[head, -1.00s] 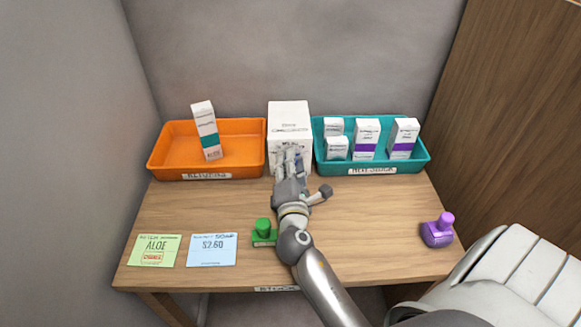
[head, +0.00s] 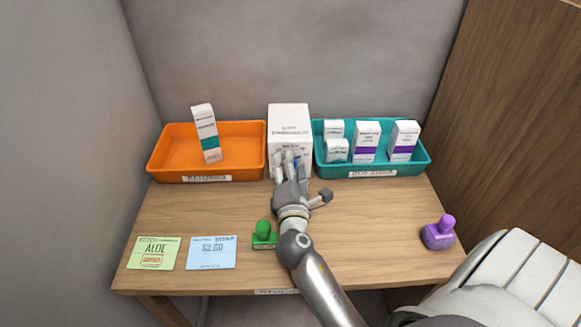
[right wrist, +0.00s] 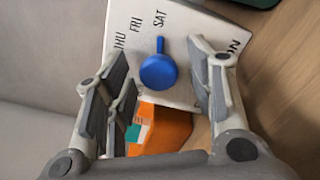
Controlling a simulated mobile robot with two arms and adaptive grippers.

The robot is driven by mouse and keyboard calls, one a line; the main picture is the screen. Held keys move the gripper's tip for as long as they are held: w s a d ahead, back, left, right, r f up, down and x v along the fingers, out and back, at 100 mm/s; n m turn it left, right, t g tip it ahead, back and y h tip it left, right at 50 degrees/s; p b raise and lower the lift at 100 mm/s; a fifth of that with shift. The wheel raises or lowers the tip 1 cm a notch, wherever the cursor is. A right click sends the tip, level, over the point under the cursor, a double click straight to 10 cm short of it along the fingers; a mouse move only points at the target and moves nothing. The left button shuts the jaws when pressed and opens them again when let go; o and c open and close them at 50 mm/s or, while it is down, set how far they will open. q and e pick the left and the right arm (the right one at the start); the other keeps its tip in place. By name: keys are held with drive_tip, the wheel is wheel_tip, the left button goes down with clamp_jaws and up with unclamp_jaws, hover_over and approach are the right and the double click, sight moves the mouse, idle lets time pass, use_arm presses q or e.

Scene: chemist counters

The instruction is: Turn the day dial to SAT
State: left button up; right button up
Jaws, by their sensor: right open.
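The white dial box (head: 289,117) stands upright at the back of the desk, between the two trays. Its round blue dial (right wrist: 158,72) shows in the right wrist view. The dial's pointer is turned to the SAT label (right wrist: 160,19); FRI and part of THU are beside it. My right gripper (head: 290,160) is in front of the box. Its fingers are open on both sides of the dial and appear clear of it. In the head view the fingers mostly hide the dial. My left gripper is not in view.
An orange tray (head: 165,158) with one carton is left of the box; a teal tray (head: 420,160) with several cartons is right. A green stamp (head: 263,238) stands close to my right arm. A purple stamp (head: 438,234) is at the right. Two cards lie front left.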

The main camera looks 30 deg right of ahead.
sight(292, 144)
drive_tip(key=shift+o, duration=0.6)
drive_tip(key=r, duration=0.7)
drive_tip(key=shift+w+d, duration=0.2)
drive_tip(key=shift+d, duration=0.15)
drive_tip(key=r, duration=0.1)
drive_tip(key=a+r, duration=0.1)
drive_tip(key=r, duration=0.1)
drive_tip(key=shift+s+a+r, duration=0.15)
drive_tip(key=shift+a, duration=0.05)
drive_tip(key=shift+c, duration=0.6)
drive_tip(key=shift+d, duration=0.4)
drive_tip(key=shift+a, duration=0.1)
drive_tip(key=shift+s+f, duration=0.1)
drive_tip(key=shift+f, duration=0.1)
